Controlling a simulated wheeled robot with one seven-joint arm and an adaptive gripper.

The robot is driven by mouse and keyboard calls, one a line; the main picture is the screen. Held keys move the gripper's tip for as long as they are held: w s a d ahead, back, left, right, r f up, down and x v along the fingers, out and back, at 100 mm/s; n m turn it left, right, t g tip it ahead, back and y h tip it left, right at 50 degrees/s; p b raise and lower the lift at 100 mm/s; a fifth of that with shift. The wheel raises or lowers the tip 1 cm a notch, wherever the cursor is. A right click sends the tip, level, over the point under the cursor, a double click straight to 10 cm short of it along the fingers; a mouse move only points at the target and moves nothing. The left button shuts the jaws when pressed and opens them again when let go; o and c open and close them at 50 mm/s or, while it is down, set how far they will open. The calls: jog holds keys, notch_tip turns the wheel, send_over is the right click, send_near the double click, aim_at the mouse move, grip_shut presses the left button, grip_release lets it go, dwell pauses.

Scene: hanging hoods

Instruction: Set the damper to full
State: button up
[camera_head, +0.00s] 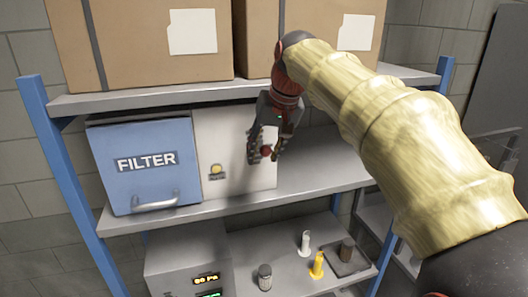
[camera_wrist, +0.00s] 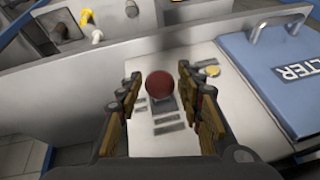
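A red ball knob (camera_head: 265,151) sits on the front of a white panel (camera_head: 232,130) beside the blue FILTER box. In the wrist view the red knob (camera_wrist: 159,84) stands on a dark base, with several small grey label plates (camera_wrist: 167,124) around it, too small to read. No damper label is legible. My gripper (camera_head: 267,145) is at the panel, and its fingers also show in the wrist view (camera_wrist: 160,80). The fingers are open, one on each side of the knob, with a visible gap to it on both sides.
The blue FILTER box (camera_head: 145,165) with a handle is left of the panel. A yellow button (camera_head: 216,169) is on the panel. Cardboard boxes (camera_head: 150,45) stand on the shelf above. Below are a grey console (camera_head: 180,268) with displays, and white and yellow levers (camera_head: 317,266).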

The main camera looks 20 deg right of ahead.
jog(key=shift+c, duration=1.2)
grip_shut()
